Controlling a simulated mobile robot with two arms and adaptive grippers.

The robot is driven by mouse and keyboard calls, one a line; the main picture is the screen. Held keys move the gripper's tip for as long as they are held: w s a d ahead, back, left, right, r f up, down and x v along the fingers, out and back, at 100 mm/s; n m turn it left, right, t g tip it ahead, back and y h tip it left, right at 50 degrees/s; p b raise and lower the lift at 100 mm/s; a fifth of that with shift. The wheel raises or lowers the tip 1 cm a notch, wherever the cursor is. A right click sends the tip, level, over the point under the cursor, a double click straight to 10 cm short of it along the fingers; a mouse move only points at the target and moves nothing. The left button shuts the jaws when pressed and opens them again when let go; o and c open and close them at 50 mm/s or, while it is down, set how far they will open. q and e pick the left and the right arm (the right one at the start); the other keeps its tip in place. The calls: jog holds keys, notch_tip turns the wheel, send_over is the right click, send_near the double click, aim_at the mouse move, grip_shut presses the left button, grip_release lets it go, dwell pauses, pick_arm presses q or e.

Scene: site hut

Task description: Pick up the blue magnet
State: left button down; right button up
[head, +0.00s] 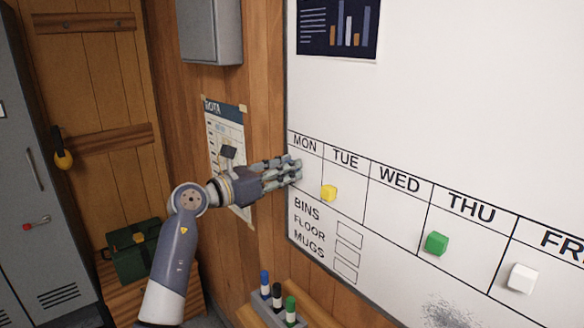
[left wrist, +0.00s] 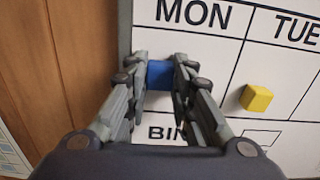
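The blue magnet (left wrist: 160,75) is on the whiteboard just below the MON heading, seen in the left wrist view. The fingers of my left gripper (left wrist: 161,72) lie along both its sides, with no clear gap showing, so the gripper looks shut on it. The finger tips hide its side edges. In the head view my left gripper (head: 293,172) reaches from the left to the board's left edge, at the MON column. The blue magnet is hidden behind its fingers there. My right gripper is in neither view.
A yellow magnet (head: 329,193) sits close by to the right, under TUE. A green magnet (head: 436,243) and a white magnet (head: 522,278) are farther right on the whiteboard (head: 440,110). Several marker pens (head: 277,296) stand below the board. A poster (head: 212,128) hangs behind my wrist.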

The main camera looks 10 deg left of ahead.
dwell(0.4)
pick_arm(q)
jog(key=shift+v, duration=2.3)
jog(key=shift+s+a+r+p, duration=0.3)
jog(key=shift+s+a+r, duration=0.45)
jog(key=shift+s, duration=0.25)
jog(key=shift+s+a+r+p, duration=0.25)
jog(key=shift+s+a+r, duration=0.55)
jog(key=shift+s, duration=0.2)
jog(key=shift+f, duration=0.15)
